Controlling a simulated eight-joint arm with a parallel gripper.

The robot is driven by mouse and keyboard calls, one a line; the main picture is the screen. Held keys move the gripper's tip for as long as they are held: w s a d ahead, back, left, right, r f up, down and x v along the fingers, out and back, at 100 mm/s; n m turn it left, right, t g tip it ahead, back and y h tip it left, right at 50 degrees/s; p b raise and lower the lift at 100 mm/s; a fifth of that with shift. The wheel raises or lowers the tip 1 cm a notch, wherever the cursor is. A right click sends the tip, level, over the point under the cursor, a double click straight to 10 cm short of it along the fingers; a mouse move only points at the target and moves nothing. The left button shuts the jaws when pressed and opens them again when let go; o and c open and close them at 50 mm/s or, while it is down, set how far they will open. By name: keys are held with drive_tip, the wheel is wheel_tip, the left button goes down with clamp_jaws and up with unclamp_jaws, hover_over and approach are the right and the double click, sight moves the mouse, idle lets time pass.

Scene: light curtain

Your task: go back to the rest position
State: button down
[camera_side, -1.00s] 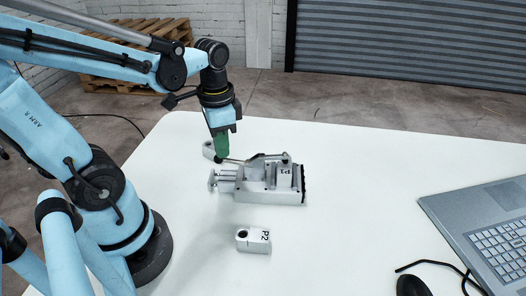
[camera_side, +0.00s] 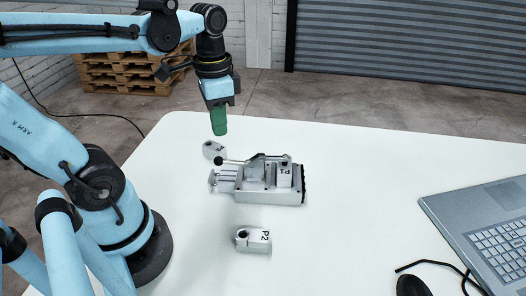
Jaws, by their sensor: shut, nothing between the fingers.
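My gripper (camera_side: 219,122) is shut and empty, with green fingers pointing down. It hangs in the air above the far left part of the white table (camera_side: 360,200), over a small grey block (camera_side: 213,150) and apart from it. A grey clamp fixture (camera_side: 262,182) stands to the right and nearer. Its lever handle (camera_side: 232,161) lies about level, with a dark knob at its left end. A small block marked P1 (camera_side: 285,171) sits in the fixture's right part.
A grey block marked P2 (camera_side: 253,239) lies nearer on the table. A laptop (camera_side: 485,225) and a black mouse (camera_side: 412,285) are at the right. Wooden pallets (camera_side: 125,75) and a shutter (camera_side: 410,40) stand behind.

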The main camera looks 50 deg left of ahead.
drive_tip(key=shift+r, duration=0.1)
drive_tip(key=w+d+f+n+t, duration=0.2)
drive_tip(key=w+d+n+t, duration=0.1)
drive_tip(key=t, duration=0.4)
drive_tip(key=shift+w+d, duration=0.8)
drive_tip(key=shift+d, duration=0.3)
